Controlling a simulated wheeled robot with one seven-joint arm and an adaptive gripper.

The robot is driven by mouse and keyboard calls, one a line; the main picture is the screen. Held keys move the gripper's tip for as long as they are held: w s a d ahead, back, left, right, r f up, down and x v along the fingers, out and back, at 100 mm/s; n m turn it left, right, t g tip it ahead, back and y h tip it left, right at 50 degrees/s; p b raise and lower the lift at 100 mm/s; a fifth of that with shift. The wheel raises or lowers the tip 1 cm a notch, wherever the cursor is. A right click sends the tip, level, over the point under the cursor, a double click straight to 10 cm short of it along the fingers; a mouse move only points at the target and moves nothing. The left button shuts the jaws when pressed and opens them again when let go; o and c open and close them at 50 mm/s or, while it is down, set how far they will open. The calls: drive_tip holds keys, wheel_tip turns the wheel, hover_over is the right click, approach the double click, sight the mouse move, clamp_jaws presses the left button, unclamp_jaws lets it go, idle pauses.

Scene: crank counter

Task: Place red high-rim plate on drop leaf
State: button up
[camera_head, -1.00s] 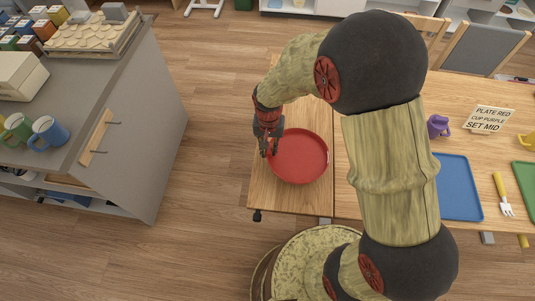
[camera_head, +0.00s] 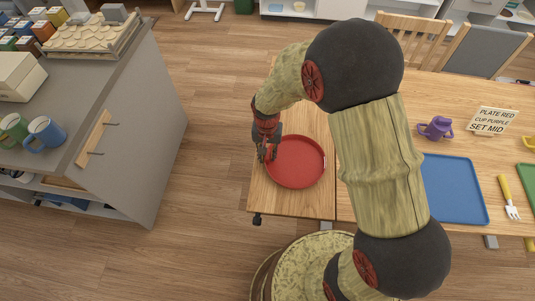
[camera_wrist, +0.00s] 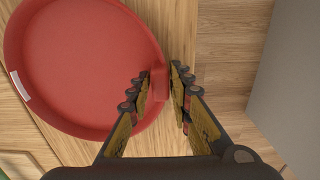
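The red high-rim plate (camera_head: 296,162) is over the drop leaf (camera_head: 289,203), the left wooden section of the table, and appears level. I cannot tell for sure whether its base touches the wood. My gripper (camera_head: 267,152) is at the plate's left edge. In the wrist view my gripper (camera_wrist: 160,72) has one finger inside the plate (camera_wrist: 80,60) and the other outside, with the red rim between them. The fingers are close together on the rim. A small pale mark sits on the plate's opposite edge.
The main tabletop holds a purple cup (camera_head: 436,128), a blue tray (camera_head: 453,190), a yellow-handled fork (camera_head: 509,197) and a sign (camera_head: 492,121). A grey counter (camera_head: 140,130) stands left, across open floor. The leaf's front end is bare.

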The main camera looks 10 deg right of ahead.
drive_tip(key=shift+o, duration=1.3)
drive_tip(key=shift+r, duration=0.1)
drive_tip(key=s+d+r+n+t+p, duration=0.1)
drive_tip(key=s+d+r, duration=0.1)
drive_tip(key=r, duration=0.8)
drive_tip(key=s+d+r+t+p, duration=0.1)
drive_tip(key=s+r+p, duration=0.15)
drive_tip(key=r, duration=0.65)
drive_tip(key=s+d+r+n+t+p, duration=0.1)
drive_tip(key=s+d+r, duration=0.1)
drive_tip(key=r, duration=0.8)
drive_tip(key=s+d+r+t, duration=0.1)
drive_tip(key=s+d+r, duration=0.1)
drive_tip(key=s+r, duration=0.2)
drive_tip(key=s+d+r+n+t, duration=0.1)
drive_tip(key=s+r, duration=0.3)
drive_tip(key=s, duration=0.4)
drive_tip(key=shift+s+d+n+t, duration=0.3)
drive_tip(key=shift+s+d, duration=0.1)
